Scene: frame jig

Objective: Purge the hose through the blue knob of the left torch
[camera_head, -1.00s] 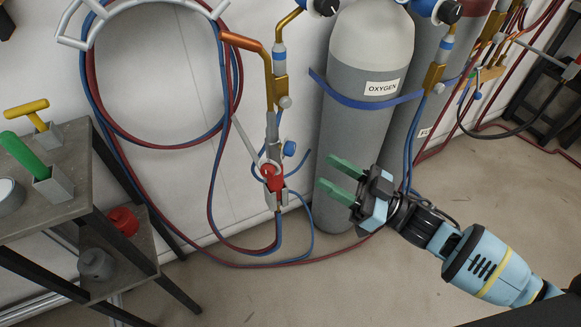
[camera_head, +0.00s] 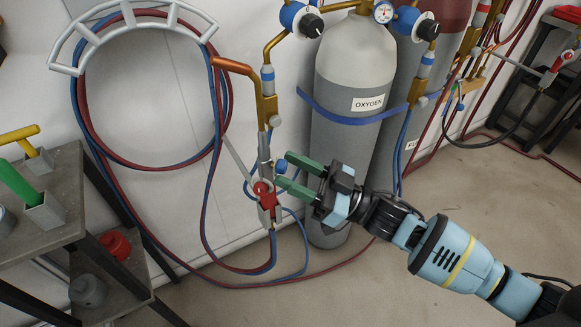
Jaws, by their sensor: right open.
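The left torch (camera_head: 268,112) hangs upright on the wall, with a copper tip bent to the left, a brass body and a grey handle. Its blue knob (camera_head: 281,167) sticks out to the right of the handle, low down. A red knob (camera_head: 263,188) sits just below it. My right gripper (camera_head: 285,170) comes in from the right with its green fingers open. In the picture its fingertips lie one above and one below the blue knob. I cannot tell whether they touch it or how far they stand in depth. My left gripper is not in view.
A grey oxygen cylinder (camera_head: 355,75) strapped in blue stands behind my right gripper. Red and blue hoses (camera_head: 268,265) hang from the torch and loop over a wall rack (camera_head: 105,22). A grey shelf table (camera_head: 62,222) with coloured-handled tools stands at left.

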